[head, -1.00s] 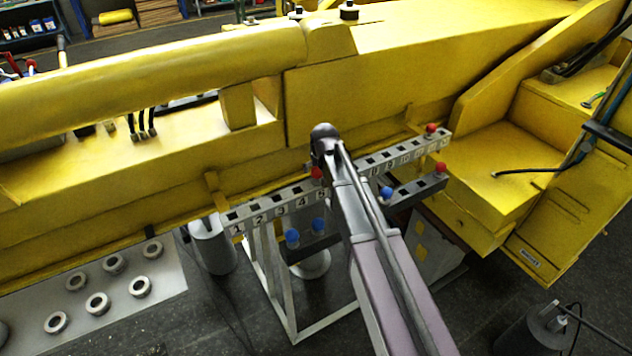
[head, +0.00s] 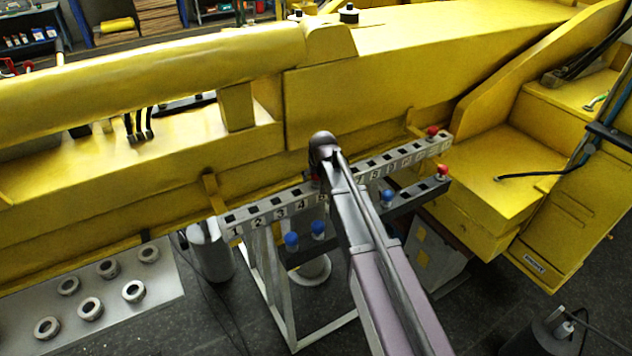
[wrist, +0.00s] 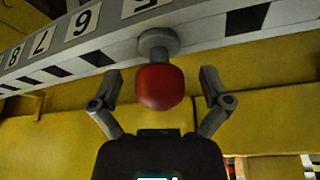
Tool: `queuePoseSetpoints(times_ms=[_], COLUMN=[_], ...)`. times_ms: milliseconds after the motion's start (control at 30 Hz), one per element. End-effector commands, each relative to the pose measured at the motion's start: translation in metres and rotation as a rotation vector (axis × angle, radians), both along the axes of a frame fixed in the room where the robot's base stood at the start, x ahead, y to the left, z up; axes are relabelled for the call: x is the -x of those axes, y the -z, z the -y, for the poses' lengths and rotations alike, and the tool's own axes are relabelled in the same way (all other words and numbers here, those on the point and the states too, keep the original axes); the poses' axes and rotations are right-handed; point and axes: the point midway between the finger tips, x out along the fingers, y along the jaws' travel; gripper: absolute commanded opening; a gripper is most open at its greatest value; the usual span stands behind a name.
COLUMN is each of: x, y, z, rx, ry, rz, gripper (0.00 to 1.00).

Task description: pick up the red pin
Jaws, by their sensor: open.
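A red pin (wrist: 158,86) with a round red head and a grey collar sits at the numbered rail in the wrist view. My gripper (wrist: 159,74) is open, with one finger on each side of the red head and visible gaps on both sides. In the head view my arm hides most of this pin and the gripper fingers. Another red pin (head: 432,131) stands at the right end of the numbered rail (head: 268,214). One more red pin (head: 442,171) stands on the lower dark rail (head: 408,197).
Blue pins (head: 291,240) stand on the lower rail, on both sides of my arm. The large yellow boom (head: 380,85) runs close behind the rails. A grey plate (head: 160,300) with several metal rings lies at lower left. A grey cylinder (head: 210,255) stands beside the rail.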

Motion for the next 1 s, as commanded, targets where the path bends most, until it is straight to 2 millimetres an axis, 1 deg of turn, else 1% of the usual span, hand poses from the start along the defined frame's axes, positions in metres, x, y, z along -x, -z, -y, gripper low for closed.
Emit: queuePoseSetpoints(times_ms=[133,167,200,267,300,367,400,467,767,1000], x=[0.0001,0.0001,0.0001,0.0001,0.0001,0.0002,0.0001,0.0001,0.0,0.0], y=[0.0,0.0,0.0,0.0,0.0,0.0,0.0,0.0001,-0.0004,-0.0068], z=[-0.0002,-0.0002,-0.0002,-0.0003,-0.0003,-0.0003,-0.0004,-0.0004,-0.0006,-0.0007], rx=[0.0,0.0,0.0,0.0,0.0,0.0,0.0,0.0,0.0,0.0], ry=[0.0,0.0,0.0,0.0,0.0,0.0,0.0,0.0,-0.001,-0.001], rz=[0.0,0.0,0.0,0.0,0.0,0.0,0.0,0.0,0.0,0.0], gripper=[0.97,0.88,0.76,0.58,0.47,0.29,0.17,0.0,0.0,0.0])
